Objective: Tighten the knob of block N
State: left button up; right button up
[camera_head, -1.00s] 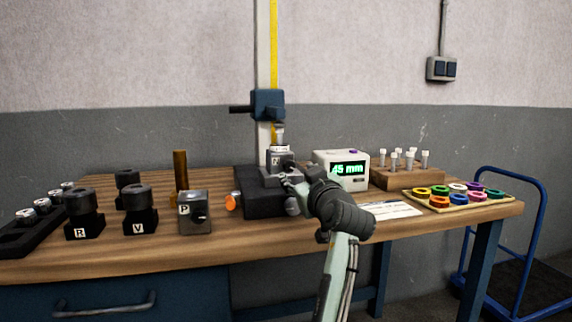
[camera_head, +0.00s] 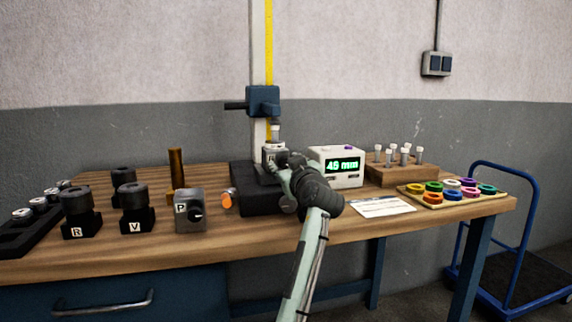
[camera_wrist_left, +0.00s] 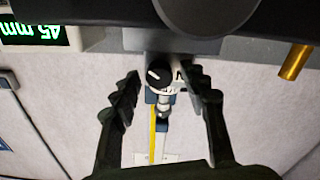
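Block N (camera_head: 268,152) is a small grey block on the dark fixture (camera_head: 258,201), under the blue measuring head. My left gripper (camera_head: 282,166) is in front of it and hides much of its front in the head view. The left wrist view is upside down and shows the block's black knob (camera_wrist_left: 158,74) with a white pointer line, beside the letter N. The left gripper's fingers (camera_wrist_left: 160,82) are open, one on each side of the knob, with gaps visible between. My right gripper is not in view.
Block P (camera_head: 190,211), block V (camera_head: 136,218) and block R (camera_head: 80,224) stand to the left. The blue measuring head (camera_head: 263,102) is above the fixture. A display (camera_head: 337,167) reading 45 mm and a tray of coloured rings (camera_head: 420,204) are to the right.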

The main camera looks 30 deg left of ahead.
pick_arm(q)
grip_shut()
